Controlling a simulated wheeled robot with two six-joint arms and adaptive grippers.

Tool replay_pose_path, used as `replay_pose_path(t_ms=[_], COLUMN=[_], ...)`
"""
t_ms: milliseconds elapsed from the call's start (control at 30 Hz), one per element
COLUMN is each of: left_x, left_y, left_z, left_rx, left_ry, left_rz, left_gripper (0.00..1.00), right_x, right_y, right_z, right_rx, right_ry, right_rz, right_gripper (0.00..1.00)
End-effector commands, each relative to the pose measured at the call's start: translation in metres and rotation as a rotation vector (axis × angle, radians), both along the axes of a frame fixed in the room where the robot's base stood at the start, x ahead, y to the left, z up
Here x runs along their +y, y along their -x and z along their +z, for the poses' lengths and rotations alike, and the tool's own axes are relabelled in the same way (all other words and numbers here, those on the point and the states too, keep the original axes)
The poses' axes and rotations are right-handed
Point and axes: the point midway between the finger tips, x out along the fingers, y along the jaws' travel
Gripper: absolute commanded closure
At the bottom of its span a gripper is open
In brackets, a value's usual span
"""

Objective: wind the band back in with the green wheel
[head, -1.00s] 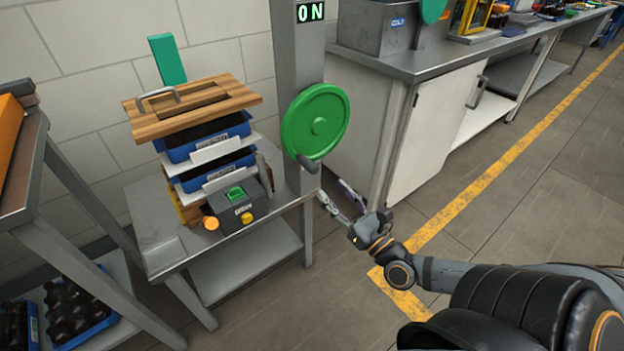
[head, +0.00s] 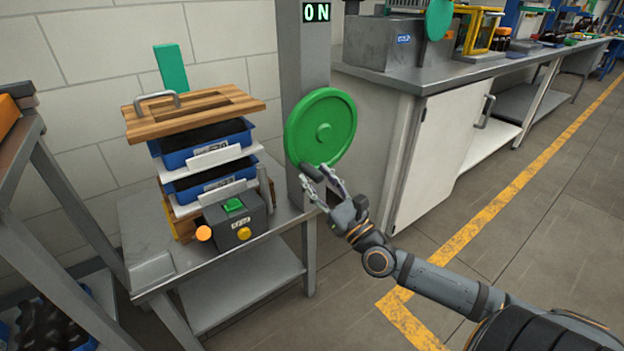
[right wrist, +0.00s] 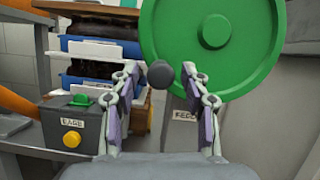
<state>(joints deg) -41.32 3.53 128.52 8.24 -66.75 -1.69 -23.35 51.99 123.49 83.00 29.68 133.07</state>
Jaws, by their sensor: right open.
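The green wheel (head: 320,122) is mounted on a grey post (head: 302,70) and also fills the upper right of the right wrist view (right wrist: 240,40). Its dark handle knob (right wrist: 160,74) sticks out at the wheel's lower left. My right gripper (head: 315,177) is open at the knob, one finger on each side of it in the right wrist view. Gaps show between the knob and both fingertips, and I see no grip on it. I cannot make out a band. My left gripper is not in view.
Left of the post, a grey stand (head: 152,268) holds stacked blue trays (head: 200,150) under a wooden board (head: 190,106), and a control box (head: 237,221) with green and yellow buttons. A display (head: 316,12) reads ON. A workbench (head: 450,75) stands right; open floor lies in front.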

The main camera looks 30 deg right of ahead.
Motion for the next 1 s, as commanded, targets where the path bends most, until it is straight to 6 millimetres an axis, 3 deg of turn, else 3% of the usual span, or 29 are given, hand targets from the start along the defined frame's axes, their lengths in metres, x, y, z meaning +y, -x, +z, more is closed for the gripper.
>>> replay_pose_path(t_ms=[200,500,867,1000], left_x=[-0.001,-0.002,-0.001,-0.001], left_y=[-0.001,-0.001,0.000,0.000], left_z=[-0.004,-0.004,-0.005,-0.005], left_rx=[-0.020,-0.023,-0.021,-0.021], left_ry=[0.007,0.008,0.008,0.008], left_rz=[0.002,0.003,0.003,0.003], left_gripper=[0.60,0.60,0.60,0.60], right_x=[0.002,0.002,0.002,0.003], right_y=[-0.020,-0.022,-0.022,-0.022], right_z=[0.008,0.009,0.009,0.009], right_rx=[0.000,0.002,0.002,0.003], right_ry=[-0.001,0.001,0.001,0.001], right_rz=[-0.003,-0.002,-0.002,-0.002], right_gripper=[0.53,0.53,1.00,1.00])
